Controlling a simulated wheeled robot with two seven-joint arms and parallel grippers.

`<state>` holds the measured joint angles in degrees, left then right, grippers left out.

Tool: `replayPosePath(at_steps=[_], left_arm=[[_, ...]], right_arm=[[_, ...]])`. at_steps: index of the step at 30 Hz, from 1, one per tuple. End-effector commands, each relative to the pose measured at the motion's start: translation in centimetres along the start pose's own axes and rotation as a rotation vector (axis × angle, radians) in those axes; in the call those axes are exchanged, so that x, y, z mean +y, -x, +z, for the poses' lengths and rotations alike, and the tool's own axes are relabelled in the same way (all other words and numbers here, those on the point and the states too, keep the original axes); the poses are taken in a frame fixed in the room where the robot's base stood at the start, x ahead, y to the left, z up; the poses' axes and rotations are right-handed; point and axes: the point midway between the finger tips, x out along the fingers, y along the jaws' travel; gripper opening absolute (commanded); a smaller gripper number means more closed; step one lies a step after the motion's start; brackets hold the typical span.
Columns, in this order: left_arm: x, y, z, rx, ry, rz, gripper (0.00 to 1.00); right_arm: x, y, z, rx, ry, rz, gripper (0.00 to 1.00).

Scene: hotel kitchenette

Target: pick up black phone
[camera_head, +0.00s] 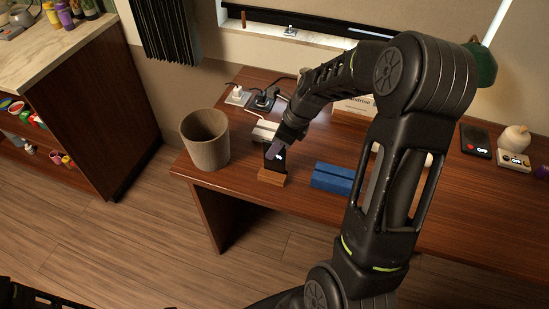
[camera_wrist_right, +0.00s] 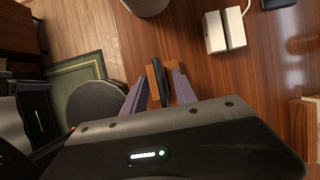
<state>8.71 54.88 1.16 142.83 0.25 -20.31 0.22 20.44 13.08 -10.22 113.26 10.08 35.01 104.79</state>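The black phone (camera_head: 277,158) stands upright on a small wooden stand (camera_head: 271,177) near the front edge of the desk. My right gripper (camera_head: 275,152) reaches down from above at the phone and partly hides it. In the right wrist view the phone (camera_wrist_right: 158,80) shows edge-on as a dark strip between the two purple fingers of my right gripper (camera_wrist_right: 160,76). The fingers are apart, with gaps visible on both sides of the phone. The stand also shows there beside the phone (camera_wrist_right: 185,90). My left gripper is not in view.
A wicker bin (camera_head: 204,139) stands at the desk's left end. A blue block (camera_head: 333,178) lies right of the stand. Chargers (camera_head: 265,99) sit behind. A black device (camera_head: 475,141) lies at the right. My right arm hides part of the desk.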

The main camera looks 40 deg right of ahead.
Motion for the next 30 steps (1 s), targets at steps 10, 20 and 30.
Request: replayPosePath(at_steps=[10,20,30], left_arm=[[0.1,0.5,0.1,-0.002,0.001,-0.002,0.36],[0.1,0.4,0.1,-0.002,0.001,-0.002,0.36],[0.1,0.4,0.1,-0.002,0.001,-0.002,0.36]], right_arm=[[-0.3,-3.8,0.0,0.000,0.001,0.000,0.34],[-0.2,-3.8,0.1,0.000,0.002,0.000,0.34],[-0.2,-3.8,0.1,0.000,0.003,0.000,0.25]])
